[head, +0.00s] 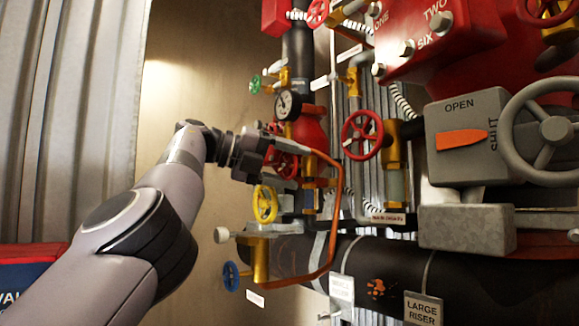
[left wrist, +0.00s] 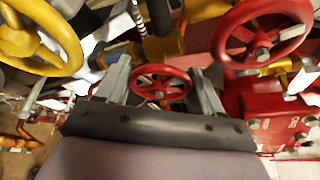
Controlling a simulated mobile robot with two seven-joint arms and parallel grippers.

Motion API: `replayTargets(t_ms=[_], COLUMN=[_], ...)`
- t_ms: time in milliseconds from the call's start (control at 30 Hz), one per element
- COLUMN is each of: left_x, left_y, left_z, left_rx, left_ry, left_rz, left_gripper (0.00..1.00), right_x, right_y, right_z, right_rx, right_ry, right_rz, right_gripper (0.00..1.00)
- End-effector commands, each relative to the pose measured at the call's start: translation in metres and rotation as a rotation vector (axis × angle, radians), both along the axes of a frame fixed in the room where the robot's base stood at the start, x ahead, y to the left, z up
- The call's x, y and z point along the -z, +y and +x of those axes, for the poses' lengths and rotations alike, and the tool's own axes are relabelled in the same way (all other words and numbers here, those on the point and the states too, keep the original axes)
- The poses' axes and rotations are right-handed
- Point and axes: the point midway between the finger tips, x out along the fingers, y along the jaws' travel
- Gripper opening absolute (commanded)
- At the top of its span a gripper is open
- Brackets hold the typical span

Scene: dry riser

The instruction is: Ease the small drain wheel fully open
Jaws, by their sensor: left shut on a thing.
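A small red handwheel (left wrist: 160,95) sits between the two fingers of my left gripper (left wrist: 162,85) in the left wrist view, with a finger at each side of its rim. In the head view the left gripper (head: 276,148) reaches in from the left, and the red wheel (head: 289,164) is partly hidden behind it. The gripper is shut on this wheel. No readable label names it as the drain wheel, and how far it is turned cannot be told. My right gripper is not in view.
A yellow wheel (head: 265,204) is just below the gripper, and a blue wheel (head: 231,276) lower left. A larger red wheel (head: 361,135) is to the right. A pressure gauge (head: 287,105) stands above. A copper pipe (head: 335,215) runs close by. Open room lies left, before the bare wall.

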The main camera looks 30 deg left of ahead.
Motion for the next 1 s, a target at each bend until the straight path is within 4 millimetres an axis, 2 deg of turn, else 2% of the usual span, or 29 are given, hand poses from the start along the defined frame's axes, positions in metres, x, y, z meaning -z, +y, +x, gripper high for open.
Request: replayTargets(t_ms=[233, 267, 300, 1000], left_x=[-0.0024, -0.0024, -0.0023, -0.0037], left_y=[0.0015, 0.0015, 0.0015, 0.002], left_z=[-0.0003, -0.0003, -0.0003, -0.0026], left_rx=[-0.005, -0.005, -0.005, -0.005], left_ry=[-0.004, -0.004, -0.004, -0.002], left_rz=[-0.006, -0.006, -0.006, -0.003], left_gripper=[0.37, 0.74, 0.75, 0.75], right_x=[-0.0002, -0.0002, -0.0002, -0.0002], right_y=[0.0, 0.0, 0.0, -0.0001], right_z=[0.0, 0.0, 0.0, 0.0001], right_rx=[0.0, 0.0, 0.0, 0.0], right_ry=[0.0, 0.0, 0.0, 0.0], right_rz=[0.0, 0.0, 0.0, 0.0], right_gripper=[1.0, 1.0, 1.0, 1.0])
